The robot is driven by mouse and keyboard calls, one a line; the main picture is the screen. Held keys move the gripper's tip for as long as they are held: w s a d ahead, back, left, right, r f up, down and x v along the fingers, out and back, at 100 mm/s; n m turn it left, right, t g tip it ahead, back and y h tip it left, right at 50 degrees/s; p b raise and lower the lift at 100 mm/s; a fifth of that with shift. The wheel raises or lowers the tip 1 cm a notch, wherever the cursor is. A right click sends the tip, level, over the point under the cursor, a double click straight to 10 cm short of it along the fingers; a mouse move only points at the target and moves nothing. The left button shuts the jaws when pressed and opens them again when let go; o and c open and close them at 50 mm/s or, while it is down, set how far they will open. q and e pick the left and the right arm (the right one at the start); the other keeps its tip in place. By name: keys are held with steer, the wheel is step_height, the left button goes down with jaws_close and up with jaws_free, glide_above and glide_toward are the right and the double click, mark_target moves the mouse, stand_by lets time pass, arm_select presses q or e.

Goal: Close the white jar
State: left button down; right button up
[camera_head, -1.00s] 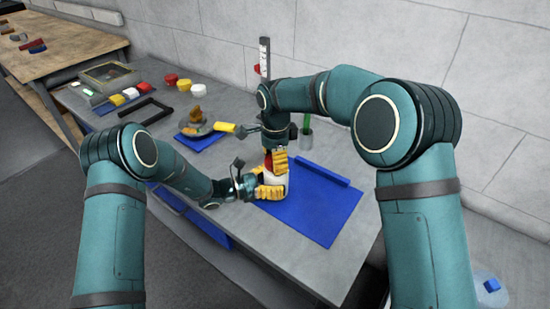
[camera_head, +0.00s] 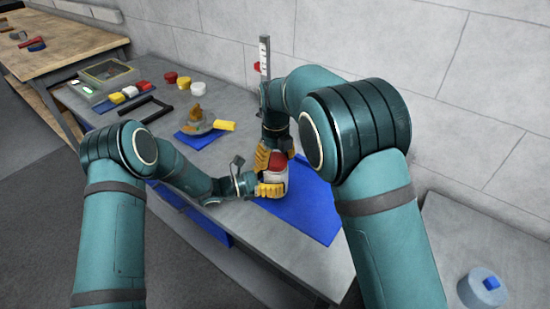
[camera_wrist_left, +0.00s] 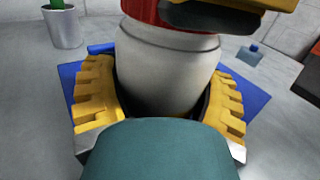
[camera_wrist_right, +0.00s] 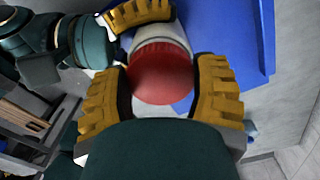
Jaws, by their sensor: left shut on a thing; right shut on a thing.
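The white jar (camera_head: 276,178) stands upright on the blue mat (camera_head: 316,208). It also shows in the left wrist view (camera_wrist_left: 165,75). A red lid (camera_wrist_right: 160,73) sits on top of the jar, and its edge shows in the left wrist view (camera_wrist_left: 170,14). My left gripper (camera_head: 270,187) is shut around the jar's body, with its yellow fingers on both sides. My right gripper (camera_head: 274,160) is above it, shut on the red lid from above. Whether the lid is fully seated or threaded is hidden.
A small dish with a brown thing (camera_head: 197,117) and a yellow block (camera_head: 225,125) are left of the jar. Red, white and yellow lids (camera_head: 186,83) stand farther back. A tall white gauge (camera_head: 265,60) rises behind my right gripper. The mat's right part is clear.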

steer(key=m, duration=0.3)
steer(key=shift+s+f, duration=0.1)
steer(key=shift+f, duration=0.15)
steer(key=shift+o, duration=0.3)
steer(key=shift+s+d+f+m, duration=0.1)
steer(key=shift+d+f+m, duration=0.05)
steer(key=shift+m, duration=0.4)
steer(key=shift+d+f+m, duration=0.15)
steer(key=shift+m, duration=0.4)
steer(key=shift+r+m, duration=0.1)
steer(key=shift+m, duration=0.6)
steer(key=shift+w+a+r+m, duration=0.2)
steer(key=shift+r+m, duration=0.1)
steer(key=shift+r, duration=0.2)
steer(key=shift+c, duration=0.3)
steer(key=o, duration=0.7)
steer(key=shift+c, duration=0.2)
steer(key=shift+r, duration=2.25)
